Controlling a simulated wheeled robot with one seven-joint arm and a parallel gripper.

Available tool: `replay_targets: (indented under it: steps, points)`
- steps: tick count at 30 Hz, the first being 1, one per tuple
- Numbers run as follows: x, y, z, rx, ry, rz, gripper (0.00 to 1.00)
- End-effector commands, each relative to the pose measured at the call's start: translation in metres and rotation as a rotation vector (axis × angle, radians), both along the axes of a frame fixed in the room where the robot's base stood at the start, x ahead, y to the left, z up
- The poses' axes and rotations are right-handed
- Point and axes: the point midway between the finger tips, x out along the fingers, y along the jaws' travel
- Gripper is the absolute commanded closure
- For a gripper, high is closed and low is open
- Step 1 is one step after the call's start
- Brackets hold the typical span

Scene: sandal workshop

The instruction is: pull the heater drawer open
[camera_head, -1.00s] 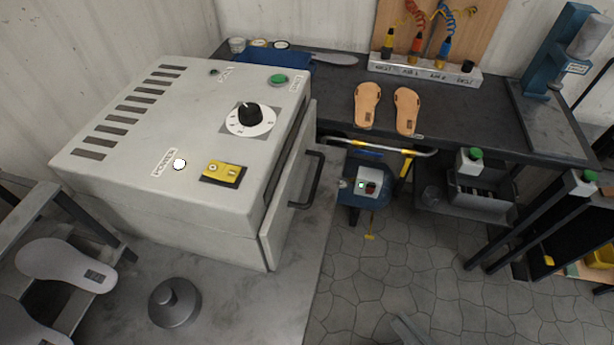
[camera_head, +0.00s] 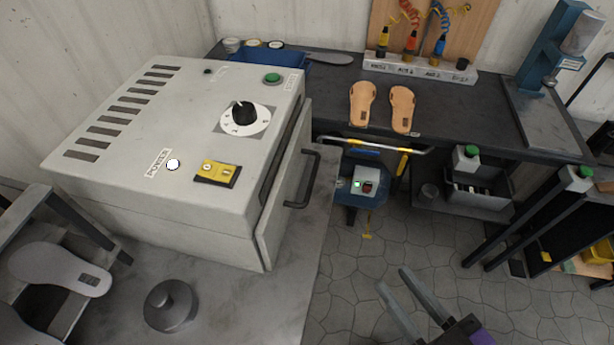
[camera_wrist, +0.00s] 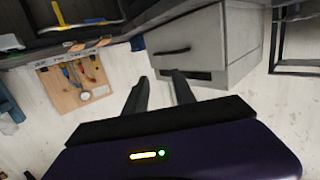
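The heater (camera_head: 150,215) is a light grey box on a grey table at the left, with a dial, a green button and a yellow switch on top. Its drawer front (camera_head: 285,190) faces right and carries a dark bar handle (camera_head: 304,178). The drawer looks closed or nearly so. My gripper (camera_head: 394,286) is at the lower right of the head view, open and empty, over the floor and apart from the handle. In the wrist view the drawer handle (camera_wrist: 172,51) shows beyond my gripper's parted fingers (camera_wrist: 160,82).
A dark workbench (camera_head: 450,110) at the back holds two tan sandals (camera_head: 381,107). A blue compressor (camera_head: 362,190) with a yellow-marked bar stands below it. A round grey weight (camera_head: 171,305) sits on the heater's table. Open floor (camera_head: 350,270) lies right of the table.

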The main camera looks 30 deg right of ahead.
Motion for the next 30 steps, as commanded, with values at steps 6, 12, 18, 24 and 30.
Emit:
replay_targets:
  steps: [6, 12, 18, 24, 30]
  points:
    - [0.068, -0.058, -0.009, 0.096, -0.103, -0.144, 0.69]
    - [0.124, -0.112, -0.029, 0.298, -0.107, -0.239, 0.69]
    - [0.182, -0.156, -0.042, 0.571, -0.085, -0.261, 0.69]
    - [0.237, -0.178, -0.035, 0.882, -0.027, -0.173, 0.69]
    - [0.272, -0.164, -0.002, 1.194, 0.12, 0.066, 0.69]
